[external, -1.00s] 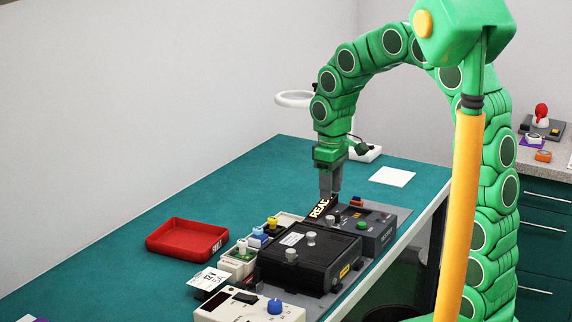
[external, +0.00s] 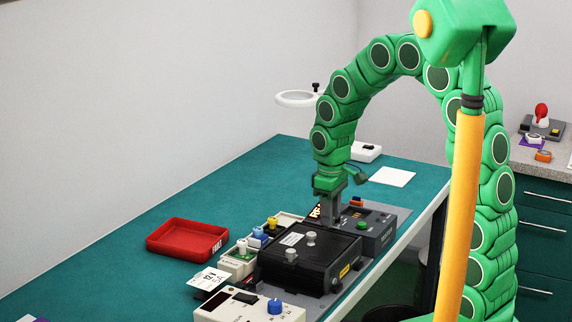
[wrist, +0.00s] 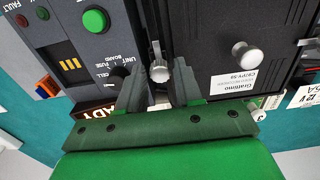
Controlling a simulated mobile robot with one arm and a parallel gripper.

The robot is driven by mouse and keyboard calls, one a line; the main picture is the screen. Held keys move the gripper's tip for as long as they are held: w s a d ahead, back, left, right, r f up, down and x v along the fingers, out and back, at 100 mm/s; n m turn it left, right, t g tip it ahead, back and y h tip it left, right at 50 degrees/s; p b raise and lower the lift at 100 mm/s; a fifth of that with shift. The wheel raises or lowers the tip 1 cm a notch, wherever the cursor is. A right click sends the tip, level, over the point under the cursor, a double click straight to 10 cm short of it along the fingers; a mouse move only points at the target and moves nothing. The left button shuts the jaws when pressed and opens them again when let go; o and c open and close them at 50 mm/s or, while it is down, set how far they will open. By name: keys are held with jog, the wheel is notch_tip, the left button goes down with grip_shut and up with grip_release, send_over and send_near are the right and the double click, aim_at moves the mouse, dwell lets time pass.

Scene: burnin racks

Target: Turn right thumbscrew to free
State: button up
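The black box (external: 320,275) sits on the bench, with a white label and silver thumbscrews on top. In the wrist view, one thumbscrew (wrist: 158,71) stands at the edge of the black box (wrist: 215,20) beside the grey panel, between my fingertips. My gripper (wrist: 160,72) points down, fingers apart on either side of the first thumbscrew; a small gap seems to show. In the external view, my gripper (external: 334,222) is over the box's far end and hides that thumbscrew. Two other thumbscrews, a nearer one (external: 291,255) and a middle one (external: 311,237), show there.
The grey panel (external: 381,236), with a green button, adjoins the box's far end. A red tray (external: 185,250) lies left. A white unit with a blue knob (external: 275,306) stands in front. The bench behind is mostly clear.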

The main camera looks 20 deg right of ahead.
grip_shut()
jog(key=shift+m, duration=0.6)
jog(key=shift+o, duration=1.6)
grip_release()
jog(key=shift+r, duration=3.9)
